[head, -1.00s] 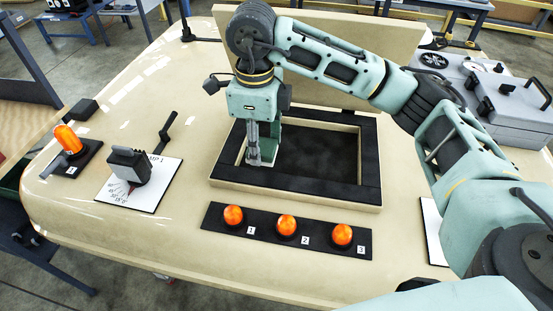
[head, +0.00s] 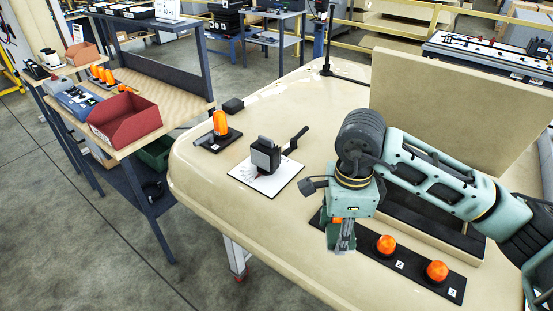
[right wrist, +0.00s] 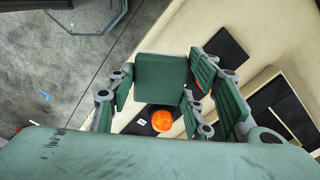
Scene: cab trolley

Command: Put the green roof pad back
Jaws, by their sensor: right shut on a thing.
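The green roof pad (right wrist: 160,78) is a flat green square between the fingers of my right gripper (right wrist: 158,92) in the right wrist view. In the head view my right gripper (head: 342,238) hangs fingers down in front of the lamp strip's left end, with green showing at its fingertips. It is shut on the pad, held above the cream cab roof (head: 225,185). An orange lamp (right wrist: 161,120) lies beyond the pad's lower edge in the wrist view. The gripper hides most of the left lamp in the head view. My left gripper is not in view.
The lamp strip carries lamp 2 (head: 386,244) and lamp 3 (head: 436,271). The raised hatch lid (head: 440,110) stands behind my right arm. A black lever unit (head: 265,157) and an orange beacon (head: 220,122) stand on the roof. A red bin (head: 125,122) sits on the bench at left.

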